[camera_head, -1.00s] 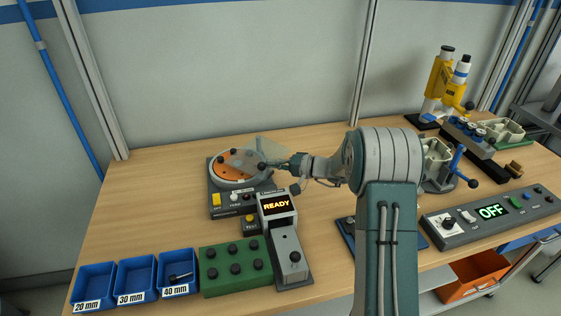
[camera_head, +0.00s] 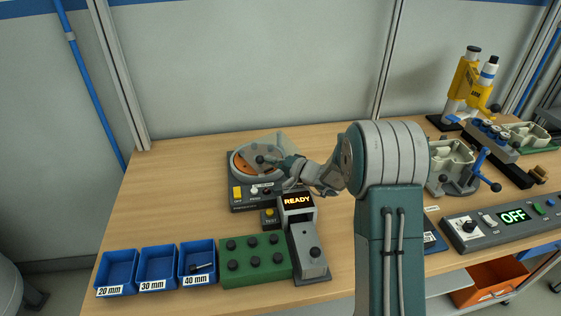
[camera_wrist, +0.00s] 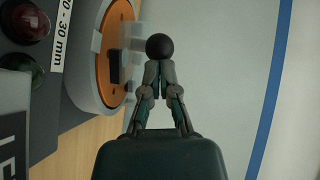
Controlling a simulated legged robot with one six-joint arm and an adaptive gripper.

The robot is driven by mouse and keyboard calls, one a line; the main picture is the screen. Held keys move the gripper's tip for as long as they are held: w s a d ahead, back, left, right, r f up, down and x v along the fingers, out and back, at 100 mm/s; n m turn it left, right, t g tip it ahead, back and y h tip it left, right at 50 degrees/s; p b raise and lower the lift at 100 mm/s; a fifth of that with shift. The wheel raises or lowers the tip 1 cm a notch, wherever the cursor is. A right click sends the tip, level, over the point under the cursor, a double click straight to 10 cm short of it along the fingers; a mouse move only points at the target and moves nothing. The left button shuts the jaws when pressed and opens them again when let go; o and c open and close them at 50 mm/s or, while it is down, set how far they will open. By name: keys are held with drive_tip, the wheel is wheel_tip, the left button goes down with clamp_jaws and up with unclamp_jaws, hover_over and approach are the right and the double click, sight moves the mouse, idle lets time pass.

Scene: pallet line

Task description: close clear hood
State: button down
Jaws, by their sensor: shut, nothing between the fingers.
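The clear hood (camera_head: 286,145) is a see-through panel at the turntable-like device (camera_head: 239,207). It stands tilted over the right part of the orange disc (camera_head: 241,167); its exact angle is hard to read. A black ball knob (camera_wrist: 159,46) is right at my fingertips in the wrist view; I cannot tell for certain whether they touch it. My gripper (camera_head: 268,161) is over the disc, its fingers together with nothing between them. The closed fingers (camera_wrist: 159,66) also show in the wrist view. My forearm hides part of the device's right side.
A READY display unit (camera_head: 298,203) stands in front of the device. A green block (camera_head: 255,260) and blue bins (camera_head: 157,267) line the front edge. The table left of the device is bare.

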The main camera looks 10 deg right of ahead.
sight(245, 154)
drive_tip(key=w+a, duration=0.1)
drive_tip(key=a, duration=0.1)
drive_tip(key=w+a, duration=0.1)
drive_tip(key=a, duration=0.2)
drive_tip(key=w+a, duration=0.1)
drive_tip(key=a, duration=0.1)
drive_tip(key=shift+w+a, duration=0.15)
drive_tip(key=shift+w, duration=0.2)
drive_tip(key=shift+w+a, duration=0.1)
drive_tip(key=shift+w, duration=0.05)
drive_tip(key=shift+w+d, duration=0.15)
drive_tip(key=shift+d, duration=0.1)
drive_tip(key=shift+a, duration=0.15)
